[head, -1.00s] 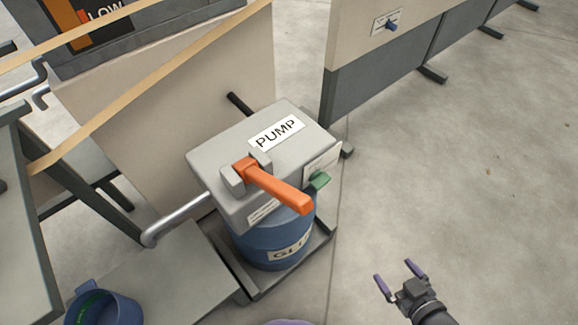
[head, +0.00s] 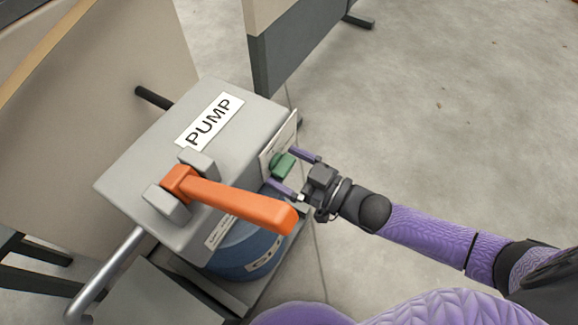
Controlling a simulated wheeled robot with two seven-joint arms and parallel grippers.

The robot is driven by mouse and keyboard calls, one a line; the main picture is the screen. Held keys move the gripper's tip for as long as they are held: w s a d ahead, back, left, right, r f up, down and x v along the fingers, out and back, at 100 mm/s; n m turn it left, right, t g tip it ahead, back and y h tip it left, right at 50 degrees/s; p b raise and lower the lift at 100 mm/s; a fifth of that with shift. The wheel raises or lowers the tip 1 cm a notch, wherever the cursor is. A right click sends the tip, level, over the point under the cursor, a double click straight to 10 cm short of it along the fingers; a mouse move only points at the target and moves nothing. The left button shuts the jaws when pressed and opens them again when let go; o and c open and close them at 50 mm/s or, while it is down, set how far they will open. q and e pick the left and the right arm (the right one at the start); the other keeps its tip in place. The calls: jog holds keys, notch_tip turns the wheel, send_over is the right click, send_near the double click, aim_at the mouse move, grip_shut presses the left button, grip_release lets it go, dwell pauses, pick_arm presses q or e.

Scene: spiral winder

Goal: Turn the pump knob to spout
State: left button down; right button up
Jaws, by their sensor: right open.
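The grey pump box (head: 150,160) with a PUMP label stands left of centre in the head view. A green knob (head: 284,165) sticks out from a pale plate (head: 277,143) on its right side; the plate's writing is too oblique to read. My right gripper (head: 292,172) is open, with one purple finger on the far side of the knob and one on the near side. I cannot tell whether the fingers touch it. My left gripper is not in view.
An orange lever (head: 235,202) on the pump's top reaches out close to my right gripper's near finger. A blue drum (head: 245,250) stands under the pump. A metal pipe (head: 108,272) leaves it at lower left. Open floor (head: 430,110) lies to the right.

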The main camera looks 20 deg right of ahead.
jog(key=shift+c, duration=1.4)
jog(key=c, duration=0.9)
jog(key=shift+n, duration=0.4)
jog(key=shift+r+n+p, duration=0.1)
jog(key=shift+n+p, duration=0.6)
jog(key=shift+n, duration=0.4)
jog(key=shift+n+p, duration=0.3)
jog(key=shift+n, duration=0.6)
jog(key=n, duration=0.3)
jog(key=shift+n+p, duration=0.3)
jog(key=shift+p, duration=0.1)
jog(key=n, duration=0.2)
jog(key=shift+n, duration=0.4)
jog(key=n, duration=0.4)
jog(key=shift+n, duration=1.1)
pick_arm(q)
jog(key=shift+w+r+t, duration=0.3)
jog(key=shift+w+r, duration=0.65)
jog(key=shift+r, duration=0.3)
pick_arm(e)
jog(key=shift+n, duration=0.4)
jog(key=shift+f, duration=0.2)
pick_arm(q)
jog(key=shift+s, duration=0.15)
